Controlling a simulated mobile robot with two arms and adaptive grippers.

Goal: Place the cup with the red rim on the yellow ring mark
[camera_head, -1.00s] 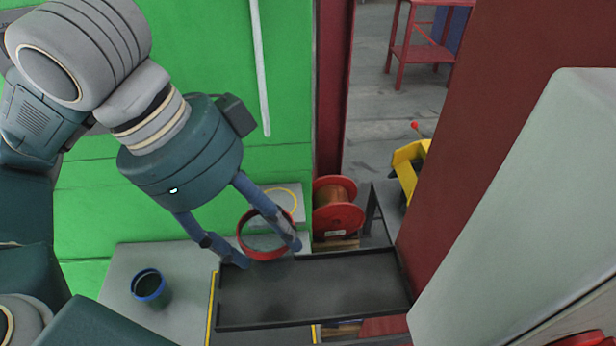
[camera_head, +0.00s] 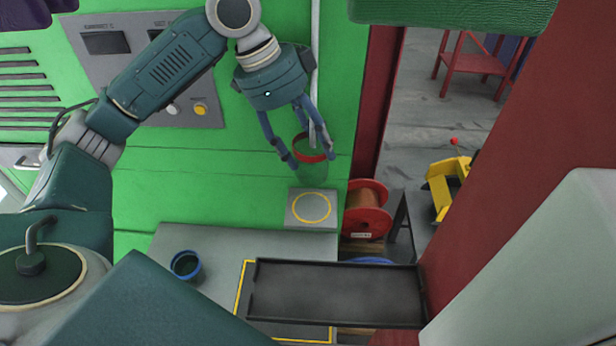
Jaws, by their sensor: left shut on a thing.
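My left gripper (camera_head: 309,158) is shut on the cup with the red rim (camera_head: 311,174). The cup has a green body that blends with the green wall behind it, and it looks about upright. It hangs above the yellow ring mark (camera_head: 311,221), apart from it. The yellow ring mark is on a small grey raised block (camera_head: 296,223) at the back of the grey table, left of a red spool. The ring is bare and fully in view. My right gripper is not in view.
A cup with a blue rim (camera_head: 186,266) stands on the grey table (camera_head: 215,242). A black tray (camera_head: 335,292) lies at the table's right front. A red spool (camera_head: 367,210) stands right of the block. A green wall with a control panel (camera_head: 140,60) rises behind.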

